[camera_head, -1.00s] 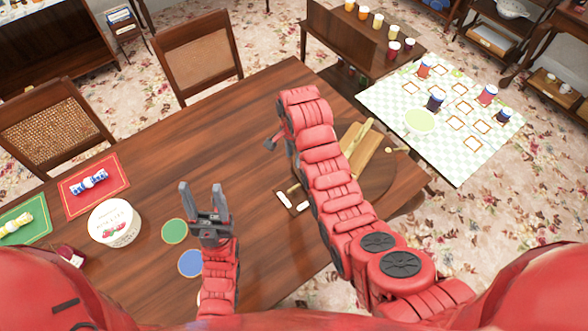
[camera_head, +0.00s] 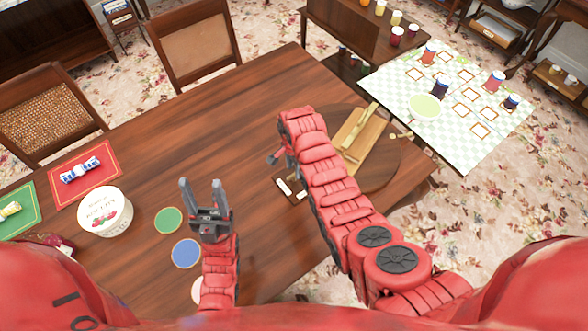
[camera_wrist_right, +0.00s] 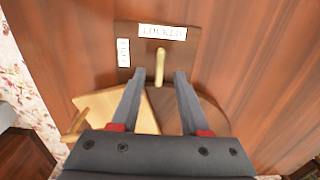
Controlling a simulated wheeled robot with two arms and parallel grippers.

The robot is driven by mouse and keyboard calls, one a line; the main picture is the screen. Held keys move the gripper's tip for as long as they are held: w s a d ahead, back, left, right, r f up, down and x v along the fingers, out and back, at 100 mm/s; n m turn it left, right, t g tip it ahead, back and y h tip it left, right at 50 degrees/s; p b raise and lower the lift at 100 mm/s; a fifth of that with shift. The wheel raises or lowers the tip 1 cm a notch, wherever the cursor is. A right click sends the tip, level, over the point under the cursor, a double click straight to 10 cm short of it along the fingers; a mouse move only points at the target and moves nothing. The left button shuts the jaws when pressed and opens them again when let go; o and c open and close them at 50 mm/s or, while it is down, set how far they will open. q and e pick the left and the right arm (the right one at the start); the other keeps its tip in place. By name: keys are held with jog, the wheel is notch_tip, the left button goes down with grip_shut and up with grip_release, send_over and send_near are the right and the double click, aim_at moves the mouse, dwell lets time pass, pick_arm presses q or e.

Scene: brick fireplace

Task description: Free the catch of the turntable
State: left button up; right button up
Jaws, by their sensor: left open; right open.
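The turntable (camera_head: 385,172) is a dark round wooden disc at the table's right end, partly hidden by my right arm; it also shows in the right wrist view (camera_wrist_right: 213,122). Its catch is a dark plate (camera_wrist_right: 185,62) with a brass lever (camera_wrist_right: 160,67). A white label reading LOCKED (camera_wrist_right: 162,32) lies at the lever's far end, and a second, unreadable label (camera_wrist_right: 124,52) is to the left. My right gripper (camera_wrist_right: 159,77) is open, its fingertips on either side of the lever in the picture; contact cannot be told. My left gripper (camera_head: 201,184) is open and empty above the table.
A wooden board (camera_head: 350,138) lies on the turntable. A white tub (camera_head: 105,211), green coaster (camera_head: 168,220), blue coaster (camera_head: 186,253) and red mat (camera_head: 85,174) are on the left. The table's middle (camera_head: 215,125) is clear. A checked cloth (camera_head: 455,145) with cups lies beyond the table.

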jog(key=shift+f, duration=1)
grip_shut()
